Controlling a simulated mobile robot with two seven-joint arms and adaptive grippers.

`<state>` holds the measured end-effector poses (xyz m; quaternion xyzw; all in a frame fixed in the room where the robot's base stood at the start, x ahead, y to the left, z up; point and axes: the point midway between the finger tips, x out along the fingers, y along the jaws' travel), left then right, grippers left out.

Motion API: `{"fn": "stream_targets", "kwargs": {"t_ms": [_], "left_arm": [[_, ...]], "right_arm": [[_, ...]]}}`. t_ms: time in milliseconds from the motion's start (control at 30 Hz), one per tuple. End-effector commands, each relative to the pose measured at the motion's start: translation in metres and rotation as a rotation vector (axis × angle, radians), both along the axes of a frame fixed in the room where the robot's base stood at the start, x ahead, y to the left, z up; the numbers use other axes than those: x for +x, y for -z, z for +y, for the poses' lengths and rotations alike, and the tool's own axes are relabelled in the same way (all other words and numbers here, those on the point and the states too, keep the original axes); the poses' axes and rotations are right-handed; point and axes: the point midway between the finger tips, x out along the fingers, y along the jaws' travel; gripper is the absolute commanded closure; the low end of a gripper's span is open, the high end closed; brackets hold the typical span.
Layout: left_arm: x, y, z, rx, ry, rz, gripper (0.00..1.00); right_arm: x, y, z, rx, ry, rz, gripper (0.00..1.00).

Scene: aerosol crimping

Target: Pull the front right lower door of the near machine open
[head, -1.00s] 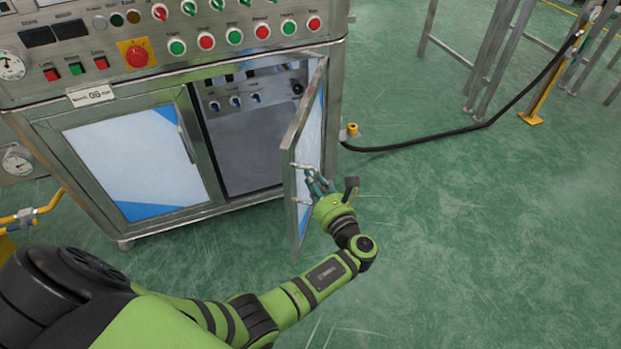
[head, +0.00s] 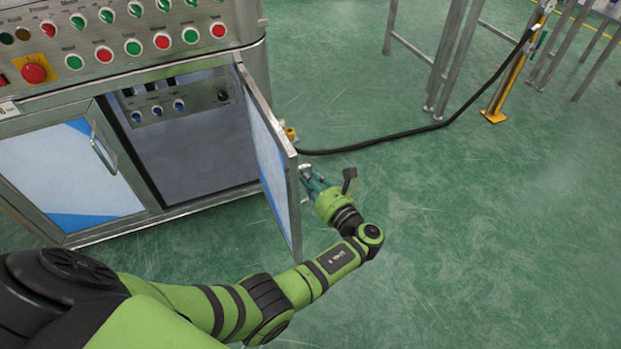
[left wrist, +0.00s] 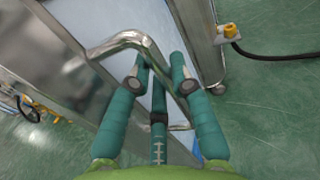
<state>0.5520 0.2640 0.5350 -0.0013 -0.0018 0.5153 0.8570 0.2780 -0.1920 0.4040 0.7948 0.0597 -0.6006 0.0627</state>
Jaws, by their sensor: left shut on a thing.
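The near machine's front right lower door (head: 270,158) stands swung wide open on its right-hand hinge side, showing the cabinet interior (head: 187,145) with a small blue-knobbed panel. My left gripper (head: 312,182) is at the outer face of the door's free edge, shut on the door handle. In the left wrist view the bent metal door handle (left wrist: 126,40) passes between the teal fingers of the left gripper (left wrist: 160,75). The handle is mostly hidden behind the door in the head view. My right gripper is in neither view.
The closed left lower door (head: 70,170) has its own handle. A black hose (head: 400,133) runs over the floor from the machine's right side to a yellow post (head: 508,80). Metal frame legs (head: 450,60) stand at the back. The green floor right of my arm is clear.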

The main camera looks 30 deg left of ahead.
Motion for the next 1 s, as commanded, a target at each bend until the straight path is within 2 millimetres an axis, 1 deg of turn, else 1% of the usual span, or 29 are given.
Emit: {"fn": "stream_targets", "kwargs": {"t_ms": [467,500,533,867,1000], "left_arm": [[0.0007,0.0004,0.0019,-0.001,-0.001,0.002,1.0],[0.0007,0.0004,0.0019,-0.001,-0.001,0.002,0.63],[0.0007,0.0004,0.0019,-0.001,-0.001,0.002,0.54],[0.0006,-0.0004,0.0011,-0.001,0.0,0.0,0.54],[0.0009,-0.007,0.0012,-0.002,0.0,-0.002,0.54]], "right_arm": [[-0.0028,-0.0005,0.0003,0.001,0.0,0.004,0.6],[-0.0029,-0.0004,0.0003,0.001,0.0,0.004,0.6],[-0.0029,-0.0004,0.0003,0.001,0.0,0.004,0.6],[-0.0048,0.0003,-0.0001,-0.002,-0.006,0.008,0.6],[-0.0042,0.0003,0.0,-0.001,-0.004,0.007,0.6]]}}
